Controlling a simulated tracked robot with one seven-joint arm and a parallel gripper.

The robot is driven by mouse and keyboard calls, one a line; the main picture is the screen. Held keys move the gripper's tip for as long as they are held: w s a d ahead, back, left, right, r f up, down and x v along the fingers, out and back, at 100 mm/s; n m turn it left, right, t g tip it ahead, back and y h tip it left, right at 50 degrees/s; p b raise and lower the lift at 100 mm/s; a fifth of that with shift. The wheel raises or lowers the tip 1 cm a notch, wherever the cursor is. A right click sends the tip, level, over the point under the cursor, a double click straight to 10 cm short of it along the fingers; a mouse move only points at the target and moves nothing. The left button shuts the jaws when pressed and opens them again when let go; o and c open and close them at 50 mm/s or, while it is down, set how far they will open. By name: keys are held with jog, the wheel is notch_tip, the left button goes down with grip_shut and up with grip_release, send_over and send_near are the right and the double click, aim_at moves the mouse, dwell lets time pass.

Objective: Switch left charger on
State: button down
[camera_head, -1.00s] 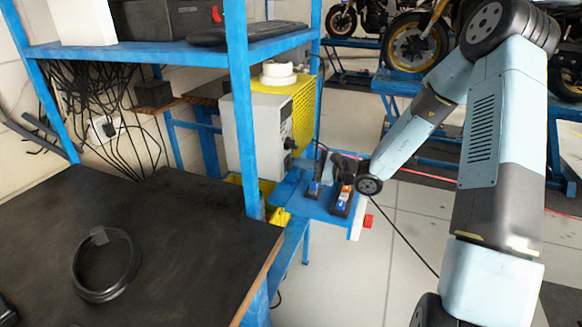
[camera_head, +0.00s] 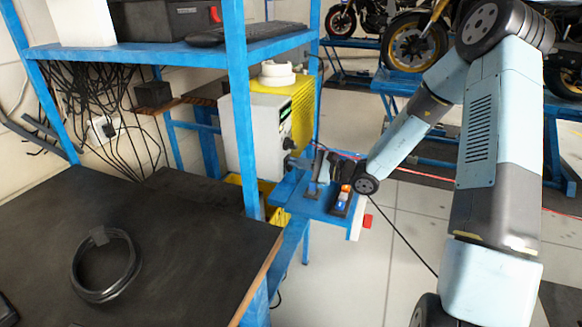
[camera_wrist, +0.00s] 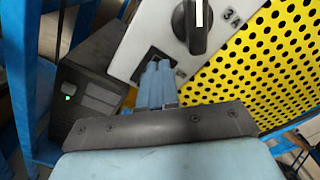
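A black recessed switch (camera_wrist: 143,68) sits below the knob, partly hidden by my fingers. My gripper (camera_wrist: 157,67) has its two blue fingers together, with their tips in front of this switch. I cannot tell whether they touch it or its on/off position. A dark box with a lit green light (camera_wrist: 68,97) stands left of the panel.
A yellow perforated panel (camera_wrist: 245,65) stands right of the charger. A blue shelf post (camera_head: 240,110) is left of my arm. A small blue platform (camera_head: 318,207) below holds small coloured items. A black bench (camera_head: 190,240) with a cable coil (camera_head: 78,277) is at front left.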

jog(key=shift+a+r, duration=0.2)
jog(key=shift+a, duration=0.15)
jog(key=v, duration=0.9)
jog(key=shift+f, duration=0.2)
dwell(0.3)
jog(key=s+a+r+n+g+h, duration=0.1)
jog(key=s+r+n+g+h, duration=0.3)
jog(key=s, duration=0.3)
jog(key=s+r+n+g+h, duration=0.35)
jog(key=s+r+n, duration=0.2)
jog(key=s, duration=0.25)
jog(key=s+d+r+n+t+h, duration=0.4)
jog(key=s+d+r+t+h, duration=0.2)
jog(key=s+d+r+h, duration=0.3)
jog(key=s+d+r, duration=0.3)
jog(key=s+d, duration=0.1)
jog(key=s, duration=0.1)
jog(key=shift+r, duration=0.15)
